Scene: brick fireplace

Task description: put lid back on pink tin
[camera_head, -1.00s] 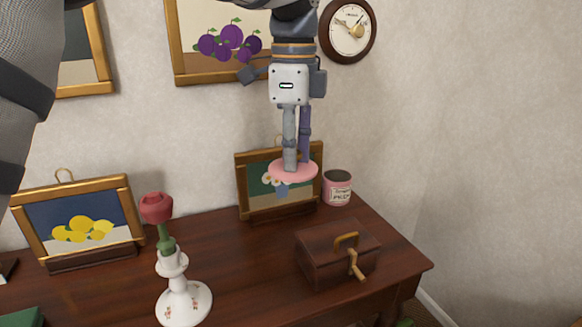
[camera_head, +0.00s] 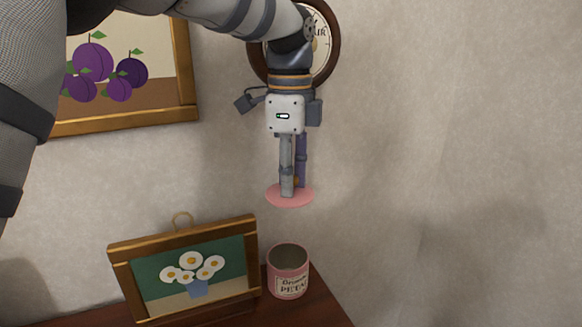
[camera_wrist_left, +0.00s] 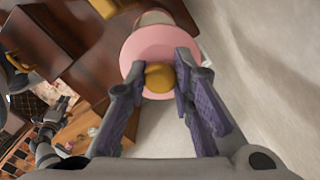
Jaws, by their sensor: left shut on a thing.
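The pink tin (camera_head: 288,271) stands upright and open-topped on the table, right of the daisy picture, with a label on its front. The round pink lid (camera_head: 274,197) is in the air above the tin, roughly level and apart from it. My left gripper (camera_head: 293,186) points down and is shut on the lid's gold knob. In the left wrist view the lid (camera_wrist_left: 141,47) hangs from the gold knob (camera_wrist_left: 160,77) between the fingers, and part of the tin (camera_wrist_left: 153,17) shows beyond the lid's edge.
The framed daisy picture (camera_head: 190,240) stands close to the tin's left. The table (camera_head: 322,308) ends just right of the tin. A plum picture (camera_head: 110,125) and a round clock (camera_head: 328,40) hang on the wall. The space right of the tin is clear.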

